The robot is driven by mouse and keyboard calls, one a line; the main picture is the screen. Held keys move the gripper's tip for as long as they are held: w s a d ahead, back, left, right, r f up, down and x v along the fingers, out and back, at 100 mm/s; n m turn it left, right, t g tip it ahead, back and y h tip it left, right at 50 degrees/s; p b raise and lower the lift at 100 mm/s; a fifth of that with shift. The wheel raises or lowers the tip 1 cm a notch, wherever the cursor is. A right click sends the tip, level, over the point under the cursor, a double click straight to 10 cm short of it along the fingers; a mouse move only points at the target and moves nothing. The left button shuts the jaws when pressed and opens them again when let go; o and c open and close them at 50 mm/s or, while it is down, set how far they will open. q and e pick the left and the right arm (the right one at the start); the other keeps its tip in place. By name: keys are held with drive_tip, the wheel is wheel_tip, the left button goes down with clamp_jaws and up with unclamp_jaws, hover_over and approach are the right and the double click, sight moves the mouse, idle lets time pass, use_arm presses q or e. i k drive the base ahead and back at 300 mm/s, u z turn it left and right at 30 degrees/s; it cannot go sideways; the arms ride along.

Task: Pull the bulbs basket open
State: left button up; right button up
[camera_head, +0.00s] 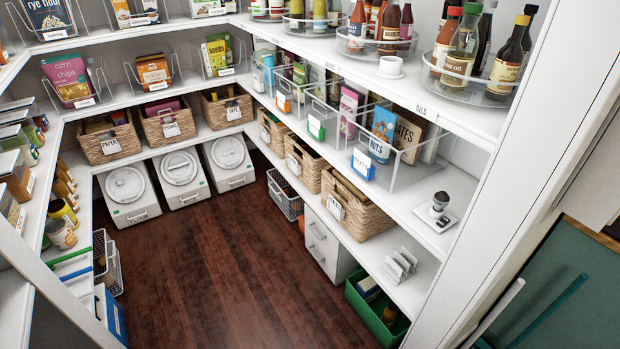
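Woven baskets with white labels stand in a row on the middle shelf. On the right wall are a near basket (365,218), a middle basket (311,172) and a far basket (275,138). Their labels are too small or angled to read, so I cannot tell which is the bulbs basket. On the back wall are a basket labelled paper (124,153), a basket (178,133) whose label is hard to read, and one that seems labelled tape (214,116). All sit on their shelves. Neither of my grippers is in view.
The dark wood floor (210,270) between the shelves is clear. White lidded bins (133,214) stand below the back baskets. A white drawer unit (323,250) and a green crate (365,312) stand low on the right. Clear bins (408,175) sit above the right baskets.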

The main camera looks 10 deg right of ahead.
sight(358, 214)
drive_tip(key=z, duration=0.35)
drive_tip(key=i, duration=0.9)
drive_tip(key=z, duration=0.75)
